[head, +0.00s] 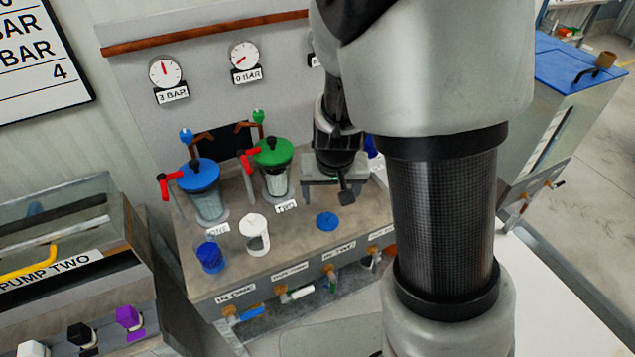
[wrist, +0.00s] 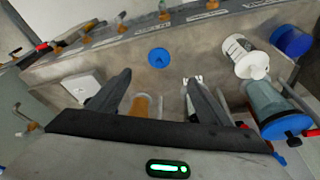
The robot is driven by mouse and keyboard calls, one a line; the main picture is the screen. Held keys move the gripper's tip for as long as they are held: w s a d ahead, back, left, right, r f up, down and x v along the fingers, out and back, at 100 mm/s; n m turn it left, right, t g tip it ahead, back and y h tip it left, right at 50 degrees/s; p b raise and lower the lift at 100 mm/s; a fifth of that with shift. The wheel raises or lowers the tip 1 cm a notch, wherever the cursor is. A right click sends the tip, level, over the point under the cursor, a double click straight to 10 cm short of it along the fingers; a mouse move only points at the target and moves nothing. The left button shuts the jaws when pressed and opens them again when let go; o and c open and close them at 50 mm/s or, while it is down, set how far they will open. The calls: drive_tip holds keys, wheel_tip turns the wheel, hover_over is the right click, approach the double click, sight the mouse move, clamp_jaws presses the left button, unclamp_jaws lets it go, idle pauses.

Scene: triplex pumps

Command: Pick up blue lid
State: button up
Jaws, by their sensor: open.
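A small round blue lid (head: 327,221) lies flat on the bench top near its front edge. It also shows in the wrist view (wrist: 158,57), beyond my fingertips and roughly centred between them. My gripper (head: 328,196) is over the bench, behind the lid in the head view. In the wrist view its two fingers (wrist: 158,80) are spread apart with nothing held between them. The lid is apart from the fingers. A larger blue cover (head: 198,176) sits on the left glass vessel.
A white jar (head: 254,236) and a blue jar (head: 209,256) stand left of the lid. A green-covered vessel (head: 273,155) and red handles stand behind. Taps line the bench front below. Bench around the lid is clear. My arm hides the bench's right part.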

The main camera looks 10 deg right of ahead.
drive_tip(key=b, duration=0.4)
hover_over(328, 216)
drive_tip(key=s, duration=0.3)
drive_tip(key=f, duration=1)
drive_tip(key=shift+w+a, duration=0.2)
drive_tip(key=shift+a, duration=0.05)
drive_tip(key=shift+w+b+x, duration=0.2)
drive_tip(key=shift+w+x, duration=0.05)
drive_tip(key=shift+x, duration=1.15)
drive_tip(key=shift+w+b+x, duration=0.2)
drive_tip(key=shift+w+x, duration=0.1)
drive_tip(key=shift+x, duration=1.1)
drive_tip(key=shift+d+r, duration=0.1)
drive_tip(key=shift+r, duration=0.1)
drive_tip(key=shift+c, duration=0.2)
drive_tip(key=c, duration=1.1)
